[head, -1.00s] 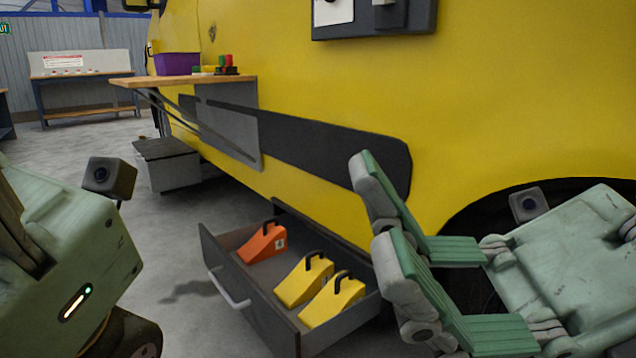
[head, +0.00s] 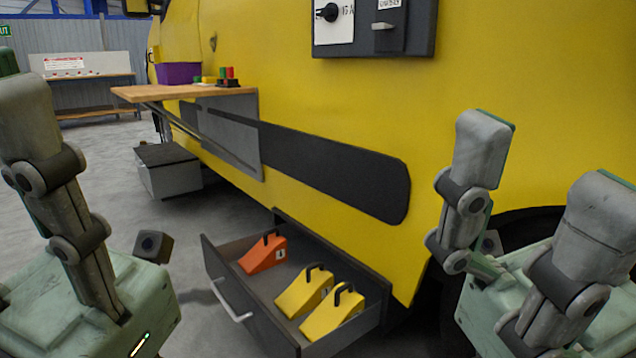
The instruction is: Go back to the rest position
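My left gripper (head: 25,95) is at the left edge, fingers upright. One grey-green finger shows in full and the rest is cut off by the frame, so its opening cannot be told. My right gripper (head: 542,160) is at the right with its two fingers raised and spread wide apart, nothing between them. It is in front of the yellow vehicle's side (head: 350,110). Neither gripper touches the open drawer or the chocks.
An open grey drawer (head: 262,317) juts from under the vehicle, holding an orange chock (head: 262,255) and two yellow chocks (head: 303,292) (head: 332,313). A wooden fold-out shelf (head: 180,92) carries a purple bin (head: 179,73). A grey step box (head: 168,172) stands below. Floor between is clear.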

